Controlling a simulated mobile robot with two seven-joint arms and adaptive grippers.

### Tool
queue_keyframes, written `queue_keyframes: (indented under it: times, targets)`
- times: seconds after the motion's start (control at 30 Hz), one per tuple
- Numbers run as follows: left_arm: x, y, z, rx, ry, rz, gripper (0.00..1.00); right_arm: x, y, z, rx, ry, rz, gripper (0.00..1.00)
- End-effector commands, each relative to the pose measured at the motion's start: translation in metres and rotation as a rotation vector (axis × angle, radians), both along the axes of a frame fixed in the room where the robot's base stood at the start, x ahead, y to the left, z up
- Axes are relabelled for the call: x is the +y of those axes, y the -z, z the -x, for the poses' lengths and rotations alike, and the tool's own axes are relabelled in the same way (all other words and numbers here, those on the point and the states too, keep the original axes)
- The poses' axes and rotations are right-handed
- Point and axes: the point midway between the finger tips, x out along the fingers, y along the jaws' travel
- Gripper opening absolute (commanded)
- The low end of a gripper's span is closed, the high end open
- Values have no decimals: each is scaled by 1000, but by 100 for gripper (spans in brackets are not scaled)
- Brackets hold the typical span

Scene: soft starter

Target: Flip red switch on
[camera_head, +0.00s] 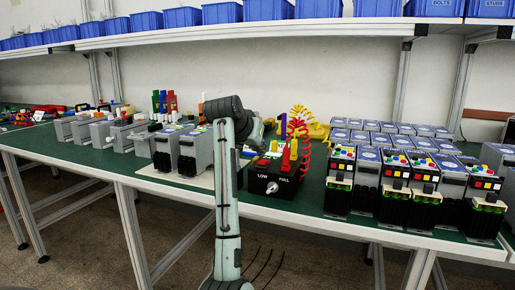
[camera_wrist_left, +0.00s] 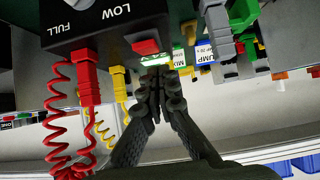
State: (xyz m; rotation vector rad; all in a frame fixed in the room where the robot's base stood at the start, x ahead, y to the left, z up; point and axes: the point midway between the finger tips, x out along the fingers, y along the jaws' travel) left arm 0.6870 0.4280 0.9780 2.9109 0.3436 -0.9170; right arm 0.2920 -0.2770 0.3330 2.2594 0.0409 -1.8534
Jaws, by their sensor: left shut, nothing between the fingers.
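A black control box (camera_head: 275,182) with a grey knob and the words LOW and FULL stands on the green bench in the head view. In the left wrist view the box (camera_wrist_left: 105,28) fills the upper left, and a red switch (camera_wrist_left: 146,47) shows on it. Whether the switch is on or off cannot be told. My left gripper (camera_head: 258,142) is over the back of the box, partly hidden by its own arm. In the wrist view its fingertips (camera_wrist_left: 163,72) are together, empty, and close to the red switch; contact cannot be told. My right gripper is not in view.
Red plugs (camera_wrist_left: 88,80) with coiled leads stand beside the knob in the wrist view. Grey units (camera_head: 188,153) stand left of the box, and black-fronted units (camera_head: 340,180) stand right. Blue bins (camera_head: 220,13) line the shelf above.

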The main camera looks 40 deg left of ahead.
Motion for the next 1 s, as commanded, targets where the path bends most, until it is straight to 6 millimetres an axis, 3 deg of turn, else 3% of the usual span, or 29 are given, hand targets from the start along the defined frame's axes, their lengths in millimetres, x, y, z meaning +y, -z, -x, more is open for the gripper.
queue_keyframes:
  times: [0.1,0.5,0.7,1.0]
  targets:
    - [0,-28,-13,-8,1,-3,0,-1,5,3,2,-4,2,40]
    - [-12,-93,36,-5,0,-1,0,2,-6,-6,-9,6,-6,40]
    - [-14,-104,44,-4,0,-1,0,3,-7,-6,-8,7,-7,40]
    - [-14,-104,45,-3,0,-1,0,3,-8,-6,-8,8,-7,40]
